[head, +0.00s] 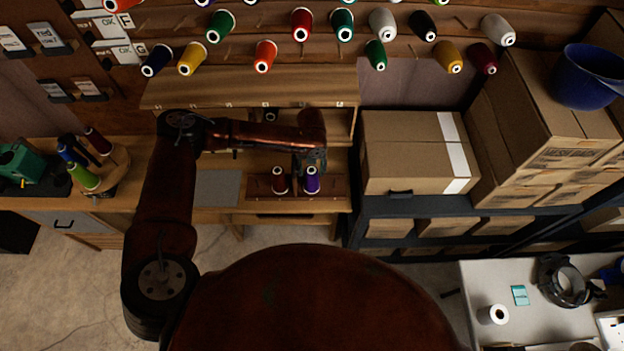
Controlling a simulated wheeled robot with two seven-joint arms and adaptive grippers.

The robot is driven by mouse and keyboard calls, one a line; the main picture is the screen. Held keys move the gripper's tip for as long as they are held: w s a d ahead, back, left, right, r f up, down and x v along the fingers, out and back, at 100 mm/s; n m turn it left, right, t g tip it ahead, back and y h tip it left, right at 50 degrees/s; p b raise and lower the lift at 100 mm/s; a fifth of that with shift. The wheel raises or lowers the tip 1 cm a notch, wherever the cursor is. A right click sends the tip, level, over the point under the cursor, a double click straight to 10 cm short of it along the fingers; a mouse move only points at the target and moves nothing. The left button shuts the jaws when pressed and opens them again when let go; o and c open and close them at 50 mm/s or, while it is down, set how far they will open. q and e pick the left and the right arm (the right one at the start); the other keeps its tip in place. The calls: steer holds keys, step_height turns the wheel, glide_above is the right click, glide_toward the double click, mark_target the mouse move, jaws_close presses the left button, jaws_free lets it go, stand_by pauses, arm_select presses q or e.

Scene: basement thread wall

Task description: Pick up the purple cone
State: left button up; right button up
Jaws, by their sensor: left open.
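The purple cone (312,182) stands upright on a small dark red tray (328,186) on the wooden bench, below the thread wall. A dark red cone (279,181) stands close to its left on the same tray. My left arm reaches in from the left, and its gripper (311,163) points down right above the purple cone. The gripper is open, and its fingers overlap the top of the cone in this view. I cannot tell whether they touch it or how far down they reach. My right gripper is not in view.
A cardboard box (414,152) stands right of the tray on a dark shelf. A wooden shelf (250,93) runs behind the bench, with several thread cones on pegs above. A holder with green, blue and dark red cones (84,177) is at the left. A grey sheet (216,188) lies left of the tray.

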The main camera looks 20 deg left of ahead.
mark_target(312, 181)
arm_select(q)
step_height(312, 181, down, 8)
steer(key=shift+f, duration=0.25)
steer(key=shift+c, duration=0.2)
steer(key=c, duration=0.8)
steer(key=shift+c, duration=0.3)
steer(key=shift+r, duration=0.1)
steer(key=shift+r, duration=0.2)
step_height(312, 181, up, 6)
steer(key=shift+w+r, duration=0.1)
steer(key=shift+r, duration=0.15)
steer(key=s+d, duration=0.2)
steer(key=s, duration=0.7)
steer(key=s+d+b, duration=0.1)
steer(key=s, duration=0.7)
steer(key=shift+s+d, duration=0.4)
